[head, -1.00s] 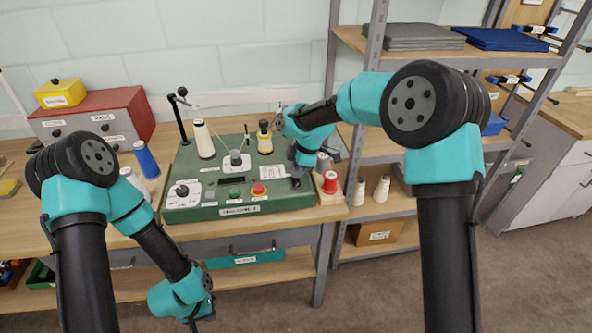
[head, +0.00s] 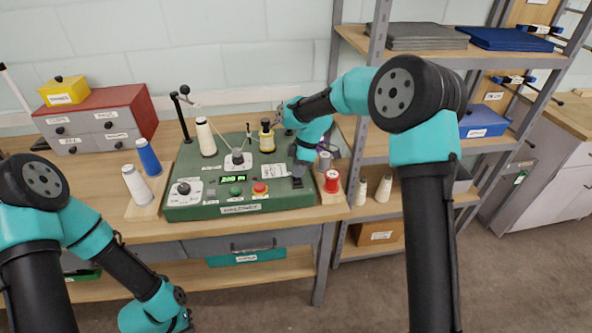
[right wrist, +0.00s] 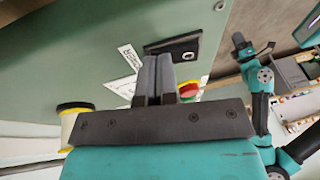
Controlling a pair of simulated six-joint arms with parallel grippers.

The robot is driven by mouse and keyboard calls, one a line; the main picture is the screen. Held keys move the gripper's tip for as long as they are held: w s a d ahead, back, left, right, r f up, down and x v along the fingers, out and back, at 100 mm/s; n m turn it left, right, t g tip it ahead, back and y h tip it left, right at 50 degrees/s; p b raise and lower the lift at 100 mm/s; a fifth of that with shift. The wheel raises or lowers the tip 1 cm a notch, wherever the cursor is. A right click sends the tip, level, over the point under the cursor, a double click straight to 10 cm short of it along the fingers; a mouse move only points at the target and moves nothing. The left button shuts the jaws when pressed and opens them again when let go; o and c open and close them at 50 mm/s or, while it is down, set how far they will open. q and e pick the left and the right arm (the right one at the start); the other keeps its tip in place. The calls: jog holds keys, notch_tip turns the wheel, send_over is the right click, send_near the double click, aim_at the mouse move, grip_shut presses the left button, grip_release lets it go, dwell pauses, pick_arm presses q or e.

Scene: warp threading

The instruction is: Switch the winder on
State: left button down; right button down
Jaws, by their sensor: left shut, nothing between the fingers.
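The green winder (head: 215,207) stands on the bench, and its small display (head: 235,178) is lit with green digits. My right gripper (head: 297,178) is over the right front of the winder's top, at the dark switch plate (head: 297,184). In the right wrist view its two fingers (right wrist: 155,75) are together with nothing seen between them, and the black switch plate (right wrist: 172,47) lies just beyond the tips. The fingers hide part of the plate, so I cannot tell if they touch it. My left gripper (head: 186,320) is low at the bottom edge, partly cut off, shut and away from the winder.
A green button (head: 236,191) and a red stop button (head: 260,188) sit on the panel. A white cone (head: 206,138) and a yellow-black spool (head: 266,137) stand on the winder. A red spool (head: 331,181) is at right, blue (head: 148,157) and white (head: 137,186) cones at left.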

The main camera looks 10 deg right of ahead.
jog(key=shift+s+a+f, duration=0.15)
jog(key=shift+f, duration=0.15)
jog(key=shift+s+a+r, duration=0.1)
jog(key=shift+s, duration=0.6)
jog(key=shift+w+r, duration=0.1)
jog(key=shift+r, duration=0.5)
jog(key=w+v, duration=0.1)
jog(key=v, duration=1.2)
jog(key=shift+a+r, duration=0.25)
jog(key=shift+a, duration=0.05)
jog(key=shift+f, duration=0.1)
